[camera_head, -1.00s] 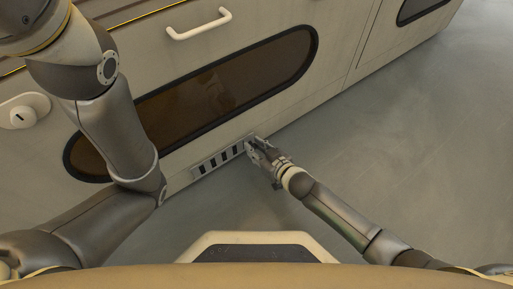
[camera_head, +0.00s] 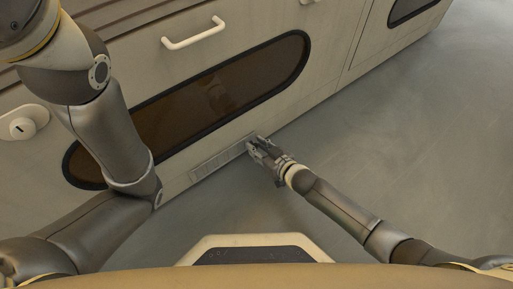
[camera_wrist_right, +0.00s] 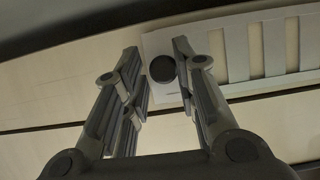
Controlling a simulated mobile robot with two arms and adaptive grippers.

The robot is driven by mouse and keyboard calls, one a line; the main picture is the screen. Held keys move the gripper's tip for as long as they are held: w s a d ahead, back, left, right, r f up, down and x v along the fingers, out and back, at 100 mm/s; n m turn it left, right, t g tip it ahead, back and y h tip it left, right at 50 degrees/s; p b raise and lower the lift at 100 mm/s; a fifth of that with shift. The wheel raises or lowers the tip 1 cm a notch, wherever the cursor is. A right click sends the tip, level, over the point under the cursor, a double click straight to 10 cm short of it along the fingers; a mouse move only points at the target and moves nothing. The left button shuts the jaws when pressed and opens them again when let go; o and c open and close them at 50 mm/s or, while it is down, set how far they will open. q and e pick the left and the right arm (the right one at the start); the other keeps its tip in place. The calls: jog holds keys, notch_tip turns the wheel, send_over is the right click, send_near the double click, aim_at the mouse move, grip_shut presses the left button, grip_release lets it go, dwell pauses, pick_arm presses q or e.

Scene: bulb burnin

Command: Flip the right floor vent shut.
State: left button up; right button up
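The floor vent (camera_head: 222,156) is a pale slotted strip low on the cabinet front, and its slots now show light, closed-looking slats. In the right wrist view the vent plate (camera_wrist_right: 254,50) has pale slats and a dark round knob (camera_wrist_right: 162,68) at its left end. My right gripper (camera_head: 255,146) is at the vent's right end. In the right wrist view my right gripper (camera_wrist_right: 157,58) has its fingers apart, with the knob between the tips, close to the right finger; I cannot tell whether they touch. My left arm rises at the left, its gripper out of view.
A dark oval window (camera_head: 200,105) in the cabinet front lies above the vent. The grey floor (camera_head: 420,150) at the right is clear.

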jog(key=shift+o, duration=1.2)
jog(key=shift+w+d, duration=0.15)
jog(key=v, duration=1.2)
jog(key=shift+f, duration=0.1)
